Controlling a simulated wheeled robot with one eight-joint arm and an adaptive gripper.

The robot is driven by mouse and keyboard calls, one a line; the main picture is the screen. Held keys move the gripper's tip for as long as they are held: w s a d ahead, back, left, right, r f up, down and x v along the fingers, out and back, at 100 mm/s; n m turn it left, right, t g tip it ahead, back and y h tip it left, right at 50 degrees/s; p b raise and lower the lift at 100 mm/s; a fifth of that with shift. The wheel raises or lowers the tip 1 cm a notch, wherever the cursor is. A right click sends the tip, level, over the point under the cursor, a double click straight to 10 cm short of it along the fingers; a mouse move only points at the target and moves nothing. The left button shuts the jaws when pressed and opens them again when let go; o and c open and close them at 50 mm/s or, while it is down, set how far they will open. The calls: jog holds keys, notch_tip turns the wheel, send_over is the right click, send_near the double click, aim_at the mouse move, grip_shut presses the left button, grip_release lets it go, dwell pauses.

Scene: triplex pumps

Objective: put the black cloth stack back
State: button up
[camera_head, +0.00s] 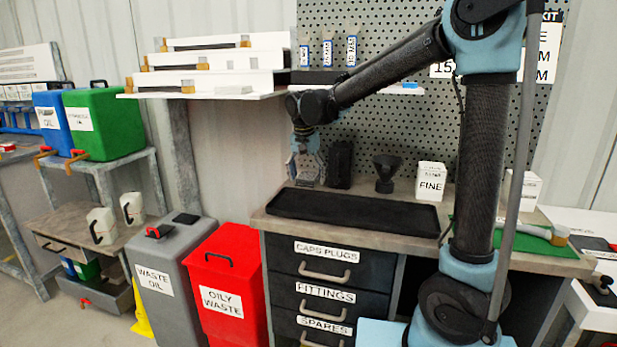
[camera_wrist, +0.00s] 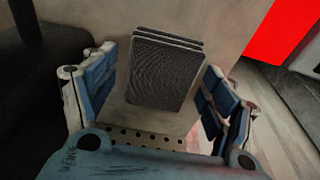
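The black cloth stack (camera_wrist: 165,68) shows in the wrist view as a few dark, textured square layers on a pale brown bench surface. My gripper (camera_wrist: 160,95) has its blue-padded fingers apart, one on each side of the stack, with gaps visible between the pads and the stack. In the head view my gripper (camera_head: 306,172) points down over the left end of the workbench (camera_head: 420,188), behind the black tray (camera_head: 352,212). I cannot make out the stack in the head view; it seems hidden by the gripper.
A black upright block (camera_head: 340,164), a dark holder (camera_head: 386,172) and a white FINE box (camera_head: 431,182) stand right of my gripper. The red oily waste bin (camera_head: 226,280) stands left of the drawers. A shelf (camera_head: 205,94) hangs at upper left.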

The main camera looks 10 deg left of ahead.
aim_at(305, 178)
notch_tip(305, 178, up, 12)
jog(key=s, duration=0.2)
jog(key=shift+a, duration=0.15)
dwell(0.4)
jog(key=shift+s, duration=0.1)
